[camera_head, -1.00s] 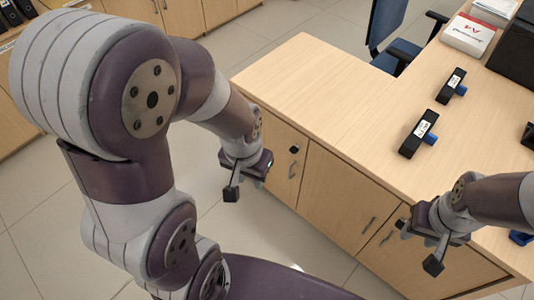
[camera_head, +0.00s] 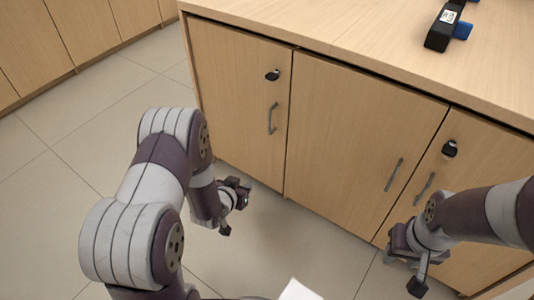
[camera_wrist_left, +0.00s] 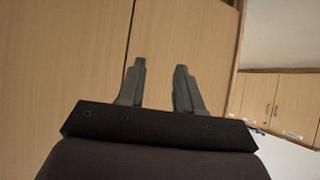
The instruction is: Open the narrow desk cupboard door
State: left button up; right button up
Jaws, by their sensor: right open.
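The narrow cupboard door (camera_head: 235,90) is at the left end of the desk front in the head view and looks closed. It has a black lock (camera_head: 272,75) and a grey upright handle (camera_head: 271,118) near its right edge. My left gripper (camera_head: 236,208) is low in front of the desk, below the handle and apart from it.
A wider middle door (camera_head: 350,140) and a right door (camera_head: 480,165) with a lock are beside the narrow door. The desktop (camera_head: 370,35) overhangs them and bears a black and blue object (camera_head: 443,30). Other cupboards (camera_head: 70,25) stand at the far left. Tiled floor (camera_head: 80,140) is clear.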

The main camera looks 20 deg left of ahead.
pick_arm(q)
jog(key=w+d+r+m+t+h+p, duration=0.15)
jog(key=w+r+t, duration=0.25)
jog(key=r+t, duration=0.45)
jog(key=w+d+r+g+b, duration=0.1)
jog(key=w+b, duration=0.5)
jog(key=w, duration=0.7)
jog(key=shift+d+r+b, duration=0.35)
jog(key=shift+d+b, duration=0.05)
jog(key=shift+d, duration=0.1)
jog(key=shift+s+n+g, duration=0.1)
jog(key=shift+n+g, duration=0.15)
grip_shut()
pick_arm(e)
notch_tip(320, 180, down, 6)
jog(key=shift+f, duration=0.25)
pick_arm(q)
jog(key=shift+f, duration=0.1)
